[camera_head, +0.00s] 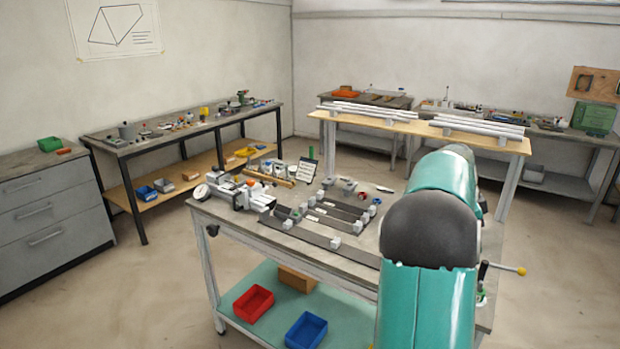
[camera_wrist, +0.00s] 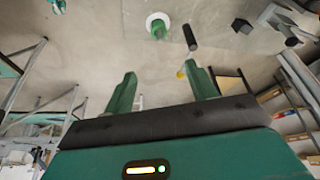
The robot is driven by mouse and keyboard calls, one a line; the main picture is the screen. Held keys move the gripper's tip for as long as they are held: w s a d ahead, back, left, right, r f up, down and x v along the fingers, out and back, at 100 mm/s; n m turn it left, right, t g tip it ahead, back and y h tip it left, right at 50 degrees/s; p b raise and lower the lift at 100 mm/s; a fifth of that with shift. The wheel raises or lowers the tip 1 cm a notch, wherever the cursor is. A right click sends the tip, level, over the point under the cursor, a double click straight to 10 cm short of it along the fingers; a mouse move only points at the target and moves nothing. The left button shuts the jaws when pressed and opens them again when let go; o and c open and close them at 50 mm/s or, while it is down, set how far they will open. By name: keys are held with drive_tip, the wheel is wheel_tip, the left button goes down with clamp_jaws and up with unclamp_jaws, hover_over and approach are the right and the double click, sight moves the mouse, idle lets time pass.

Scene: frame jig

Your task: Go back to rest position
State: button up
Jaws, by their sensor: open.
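In the wrist view, my gripper (camera_wrist: 162,82) has its two green fingers well apart, with nothing between them. A beige floor-like surface shows beyond the fingertips. In the head view, my teal arm with its dark grey joint stands in the right foreground, and my gripper is hidden. The arm covers the right part of the worktable (camera_head: 290,257). The frame jig, with dark flat bars (camera_head: 312,238) and small grey blocks (camera_head: 335,243), lies on the worktable to the left of my arm.
A red bin (camera_head: 253,303) and a blue bin (camera_head: 306,330) stand on the worktable's lower shelf. Behind, a wooden-topped bench (camera_head: 400,126) carries white tubes (camera_head: 477,127). A cluttered bench (camera_head: 150,145) and a grey drawer cabinet (camera_head: 50,215) stand left. Open floor lies between them.

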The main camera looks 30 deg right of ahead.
drive_tip(key=w+a+r+n+t, duration=0.2)
drive_tip(key=a+n, duration=0.2)
drive_tip(key=a, duration=0.5)
drive_tip(key=w+a+r+n+t+y, duration=0.15)
drive_tip(key=a+n, duration=0.25)
drive_tip(key=a, duration=0.5)
drive_tip(key=w+a+r+n+t+h, duration=0.1)
drive_tip(key=w+a+r+n+t, duration=0.2)
drive_tip(key=a, duration=0.6)
drive_tip(key=s+a+f+n+y, duration=0.1)
drive_tip(key=s+a+n, duration=0.2)
drive_tip(key=a+n, duration=0.2)
drive_tip(key=s+a+f+n+t+y, duration=0.1)
drive_tip(key=s+a+n, duration=0.3)
drive_tip(key=a, duration=0.8)
drive_tip(key=s+a+f+n+t+y, duration=0.1)
drive_tip(key=s+a+f+n, duration=0.2)
drive_tip(key=a+n, duration=0.3)
drive_tip(key=s+a, duration=0.1)
drive_tip(key=a, duration=0.1)
drive_tip(key=shift+s+a+f, duration=0.15)
drive_tip(key=shift+a, duration=0.25)
